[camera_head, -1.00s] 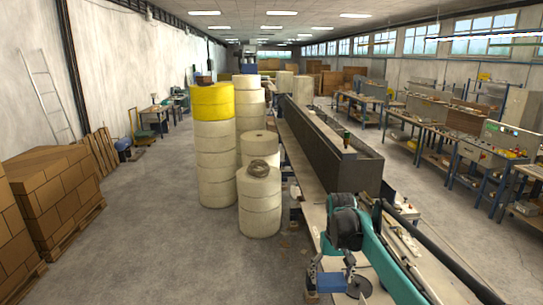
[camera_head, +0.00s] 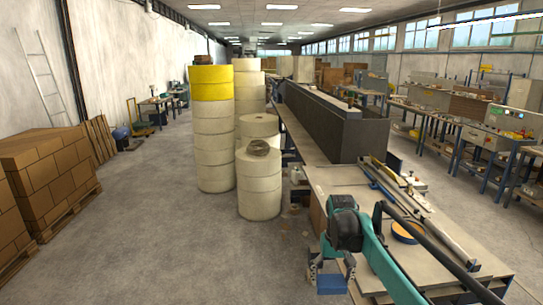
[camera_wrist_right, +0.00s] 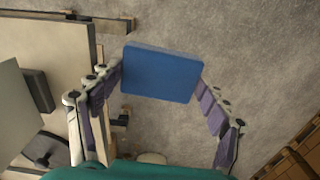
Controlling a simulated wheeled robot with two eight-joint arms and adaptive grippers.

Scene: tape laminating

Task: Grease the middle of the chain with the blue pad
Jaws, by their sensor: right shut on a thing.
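My right gripper (camera_head: 331,273) is in front of the near left edge of the workbench (camera_head: 337,177) in the head view. It is shut on the blue pad (camera_head: 332,284), a flat rectangular block. In the right wrist view the blue pad (camera_wrist_right: 160,73) sits between the two fingers of the right gripper (camera_wrist_right: 157,78), with grey floor behind it. The pad is apart from the bench top. I cannot make out the chain in either view. My left gripper is not in view.
White roll stacks (camera_head: 259,190) stand left of the bench. Cartons (camera_head: 45,165) on a pallet stand far left. The floor (camera_head: 150,240) between is clear.

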